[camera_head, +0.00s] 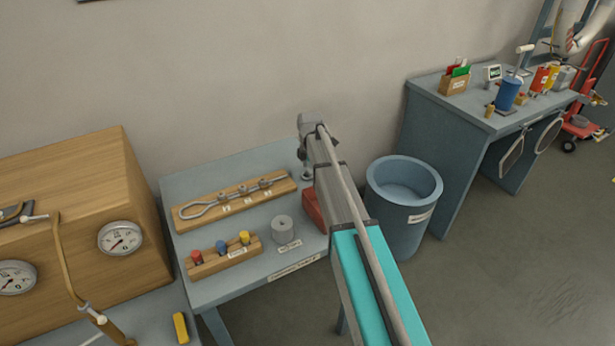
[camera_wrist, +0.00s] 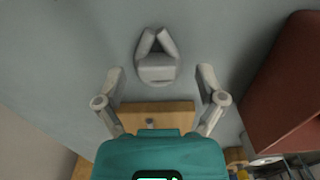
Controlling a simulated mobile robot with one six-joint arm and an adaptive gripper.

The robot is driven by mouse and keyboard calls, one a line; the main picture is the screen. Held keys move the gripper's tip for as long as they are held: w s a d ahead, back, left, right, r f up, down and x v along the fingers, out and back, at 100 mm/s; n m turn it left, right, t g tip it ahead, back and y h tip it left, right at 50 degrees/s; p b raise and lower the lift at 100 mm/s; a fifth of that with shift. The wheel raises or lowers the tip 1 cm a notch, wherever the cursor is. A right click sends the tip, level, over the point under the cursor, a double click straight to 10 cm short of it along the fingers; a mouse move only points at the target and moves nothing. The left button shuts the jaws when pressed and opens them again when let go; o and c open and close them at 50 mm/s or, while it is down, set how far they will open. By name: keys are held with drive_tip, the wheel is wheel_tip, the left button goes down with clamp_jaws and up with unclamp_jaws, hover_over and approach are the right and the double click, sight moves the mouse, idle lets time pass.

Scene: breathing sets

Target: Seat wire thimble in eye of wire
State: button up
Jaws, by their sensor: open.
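The wire thimble, a small grey teardrop-shaped piece (camera_wrist: 157,66), lies on the blue-grey table top in the wrist view. My gripper (camera_wrist: 160,78) is open, with one finger on each side of the view and the thimble beyond and between them; I cannot tell the height gap. The wire (camera_head: 230,200) lies along a wooden board (camera_head: 266,197), held by several clips. Its eye (camera_head: 195,211) is the loop at the board's left end. In the head view my arm's end is over the table's right side, with the fingers mostly hidden.
A red box (camera_wrist: 290,85) stands close to the right of the thimble. A grey cylinder (camera_head: 283,229) and a wooden rack (camera_head: 225,257) with red, blue and yellow pegs stand in front of the board. A blue bin (camera_head: 403,220) is right of the table.

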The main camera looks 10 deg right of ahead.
sight(310, 171)
drive_tip(key=shift+c, duration=0.2)
clamp_jaws()
idle(0.3)
drive_tip(key=shift+r, duration=0.2)
wheel_tip(310, 171, up, 3)
drive_tip(key=p, duration=0.3)
drive_tip(key=s+r+p, duration=0.9)
drive_tip(key=s+p, duration=0.1)
drive_tip(key=s, duration=0.4)
drive_tip(key=shift+d+r, duration=0.3)
drive_tip(key=shift+d, duration=0.1)
